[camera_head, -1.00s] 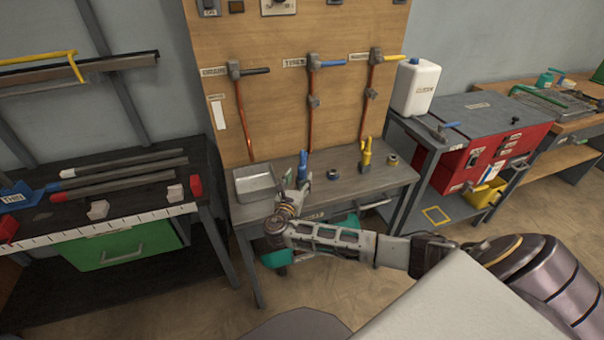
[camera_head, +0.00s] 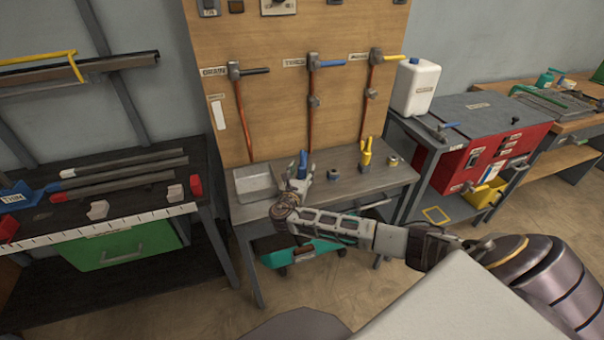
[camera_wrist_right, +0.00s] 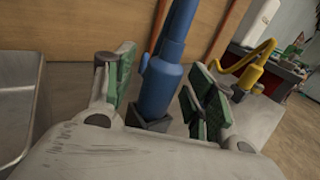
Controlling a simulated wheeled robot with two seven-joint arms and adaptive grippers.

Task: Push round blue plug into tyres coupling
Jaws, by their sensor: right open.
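A blue plug (camera_head: 302,160) stands upright on the workbench, and in the right wrist view the blue plug (camera_wrist_right: 157,88) rises from a dark square holder (camera_wrist_right: 150,123). My right gripper (camera_head: 302,180) is at the bench's front side by the plug. In the right wrist view my gripper (camera_wrist_right: 160,92) is open, with green-padded fingers on either side of the plug and gaps between. On the board, a blue-handled valve (camera_head: 332,63) sits beside a label that seems to read TYRES, above a red pipe. I cannot tell which part is the tyres coupling. My left gripper is not in view.
A metal tray (camera_head: 252,184) lies left of the plug. A small dark ring-shaped part (camera_head: 333,176), a yellow plug (camera_head: 366,154) and another small round part (camera_head: 393,160) stand to the right. A white canister (camera_head: 415,88) is further right. The bench (camera_head: 350,187) has bare room between these.

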